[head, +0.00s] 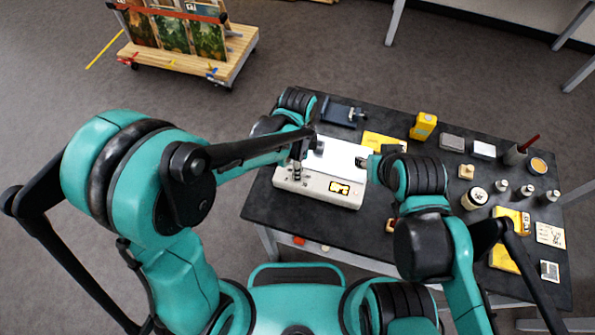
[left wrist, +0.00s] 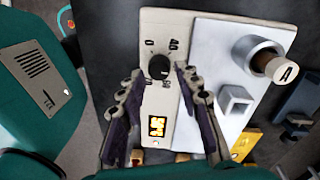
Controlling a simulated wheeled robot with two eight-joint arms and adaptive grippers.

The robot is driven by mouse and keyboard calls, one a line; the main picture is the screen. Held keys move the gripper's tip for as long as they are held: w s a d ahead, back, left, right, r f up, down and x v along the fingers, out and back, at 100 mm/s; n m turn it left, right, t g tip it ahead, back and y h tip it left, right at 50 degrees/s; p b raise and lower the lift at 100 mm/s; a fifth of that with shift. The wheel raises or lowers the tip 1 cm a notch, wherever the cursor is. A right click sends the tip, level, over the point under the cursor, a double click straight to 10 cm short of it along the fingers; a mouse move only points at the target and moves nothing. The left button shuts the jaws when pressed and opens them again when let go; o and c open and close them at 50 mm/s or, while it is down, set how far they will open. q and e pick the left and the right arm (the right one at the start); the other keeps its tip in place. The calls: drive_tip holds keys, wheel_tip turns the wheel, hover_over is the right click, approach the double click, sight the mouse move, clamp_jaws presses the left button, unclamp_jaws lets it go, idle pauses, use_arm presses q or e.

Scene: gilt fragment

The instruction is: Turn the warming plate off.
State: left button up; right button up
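The warming plate (head: 315,188) stands on the dark table, a pale box with a white top and a lit display (head: 340,188). In the left wrist view its control panel (left wrist: 185,35) carries a round black knob (left wrist: 158,66) among printed marks, with the lit orange display (left wrist: 157,127) below. The knob's setting is too small to read. My left gripper (left wrist: 158,74) is open, its fingers on either side of the knob; whether they touch it I cannot tell. My right gripper (head: 371,163) is near the plate's right side, mostly hidden by its arm; its fingers are unclear.
On the plate are a metal cylinder with a brown-sided stamp (left wrist: 277,68) and a small square metal piece (left wrist: 235,102). A wooden cart (head: 185,62) stands on the floor behind.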

use_arm(q)
drive_tip(key=shift+f, duration=0.95)
clamp_jaws()
drive_tip(key=shift+n, duration=0.3)
